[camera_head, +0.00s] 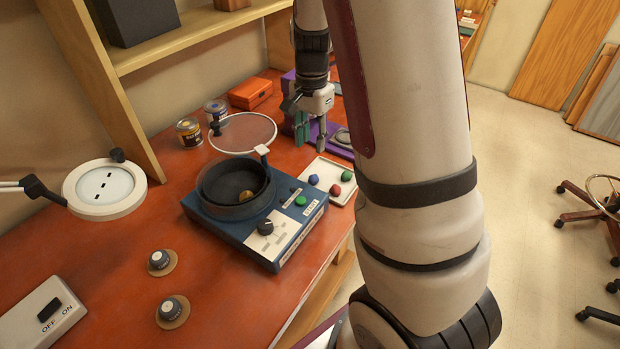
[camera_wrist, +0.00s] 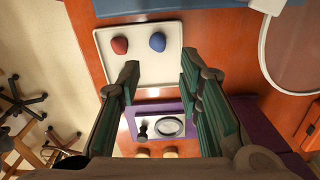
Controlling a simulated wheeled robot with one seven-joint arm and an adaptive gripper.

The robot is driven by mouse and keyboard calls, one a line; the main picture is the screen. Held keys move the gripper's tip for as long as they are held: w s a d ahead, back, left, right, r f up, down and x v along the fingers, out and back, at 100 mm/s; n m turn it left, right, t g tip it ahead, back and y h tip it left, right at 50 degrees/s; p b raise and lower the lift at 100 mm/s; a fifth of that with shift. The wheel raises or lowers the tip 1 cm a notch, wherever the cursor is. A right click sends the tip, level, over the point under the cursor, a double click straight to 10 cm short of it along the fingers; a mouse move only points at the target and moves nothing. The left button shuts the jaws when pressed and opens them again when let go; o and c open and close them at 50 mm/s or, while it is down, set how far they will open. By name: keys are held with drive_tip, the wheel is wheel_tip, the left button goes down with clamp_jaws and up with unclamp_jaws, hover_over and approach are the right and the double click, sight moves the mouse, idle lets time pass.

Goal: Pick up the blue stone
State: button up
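The blue stone (camera_head: 314,179) lies on a white tray (camera_head: 322,166) on the red-orange table. A red stone and a green stone lie near it on the same tray. In the wrist view the blue stone (camera_wrist: 158,42) sits beside the red stone (camera_wrist: 120,45), beyond the fingertips. My gripper (camera_head: 311,138) is above the table behind the tray, pointing down. In the wrist view my gripper (camera_wrist: 159,73) is open, with nothing between its green-padded fingers. The green stone does not show in the wrist view.
A blue machine (camera_head: 275,225) with a dark round bowl stands in front of the tray. A round mesh screen (camera_head: 242,133) is left of my gripper. A purple stand (camera_head: 290,118) with a lens is close behind it. Cans and an orange box stand farther back.

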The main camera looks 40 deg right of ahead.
hover_over(314, 176)
drive_tip(key=f, duration=0.7)
drive_tip(key=shift+a, duration=0.4)
drive_tip(key=f, duration=0.2)
drive_tip(key=f+p, duration=0.1)
drive_tip(key=f, duration=0.1)
drive_tip(key=shift+s+d, duration=0.15)
drive_tip(key=shift+d, duration=0.2)
drive_tip(key=shift+f, duration=0.55)
drive_tip(key=c, duration=0.8)
